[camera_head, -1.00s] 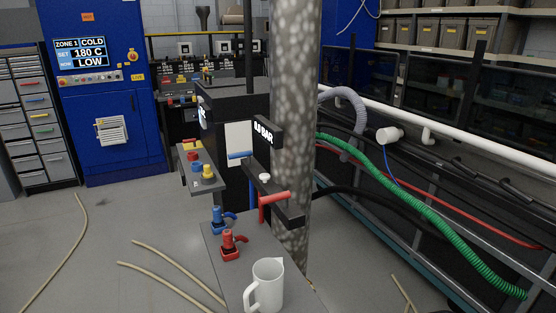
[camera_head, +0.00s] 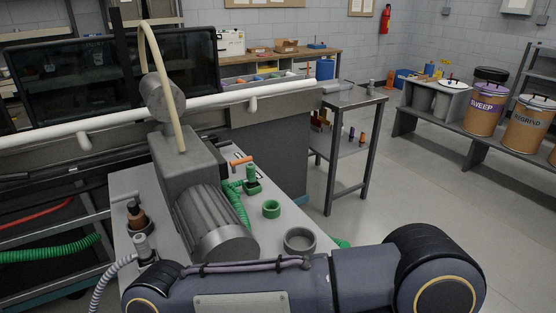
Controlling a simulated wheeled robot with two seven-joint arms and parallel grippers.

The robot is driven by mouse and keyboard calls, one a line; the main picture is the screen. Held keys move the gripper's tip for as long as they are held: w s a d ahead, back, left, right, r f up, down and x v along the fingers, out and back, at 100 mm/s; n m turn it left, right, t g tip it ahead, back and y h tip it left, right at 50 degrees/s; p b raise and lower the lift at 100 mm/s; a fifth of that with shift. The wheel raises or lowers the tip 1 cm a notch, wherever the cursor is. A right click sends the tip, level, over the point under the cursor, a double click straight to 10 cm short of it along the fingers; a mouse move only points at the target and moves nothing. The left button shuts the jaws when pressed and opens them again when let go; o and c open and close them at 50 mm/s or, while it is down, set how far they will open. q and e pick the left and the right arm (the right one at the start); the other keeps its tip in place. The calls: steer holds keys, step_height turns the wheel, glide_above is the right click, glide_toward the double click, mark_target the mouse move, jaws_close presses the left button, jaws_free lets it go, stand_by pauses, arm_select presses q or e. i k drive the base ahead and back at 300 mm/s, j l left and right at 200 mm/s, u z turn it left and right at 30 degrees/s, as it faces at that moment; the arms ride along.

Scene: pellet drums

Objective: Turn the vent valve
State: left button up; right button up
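No part in the now view is marked as the vent valve, so I cannot tell which it is. An orange handle (camera_head: 241,161) and a green fitting (camera_head: 252,186) stand on a grey bench beside a ribbed motor (camera_head: 215,222). A brown and black fitting (camera_head: 136,217) and a grey-white fitting (camera_head: 142,246) with a hose stand at the bench's left side. A dark blue-grey arm of mine crosses the lower front. Neither gripper shows.
A green ring (camera_head: 271,209) and a grey ring (camera_head: 299,240) sit on the bench. A white pipe (camera_head: 215,101) runs behind the motor. A small metal table (camera_head: 353,97) stands beyond. Sweep (camera_head: 484,108) and regrind (camera_head: 527,127) drums stand at right. Floor between is clear.

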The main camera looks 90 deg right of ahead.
mark_target(233, 163)
steer(key=z, duration=2.5)
steer(key=l+z, duration=0.15)
steer(key=i+l, duration=0.1)
steer(key=l, duration=0.45)
steer(key=i+l, duration=0.1)
steer(key=l, duration=0.4)
steer(key=i+l+u, duration=0.1)
steer(key=l, duration=0.45)
steer(key=i+l, duration=0.1)
steer(key=l, duration=0.4)
steer(key=i+l, duration=0.4)
steer(key=i+l+u, duration=0.15)
steer(key=i+l, duration=0.4)
steer(key=i, duration=0.35)
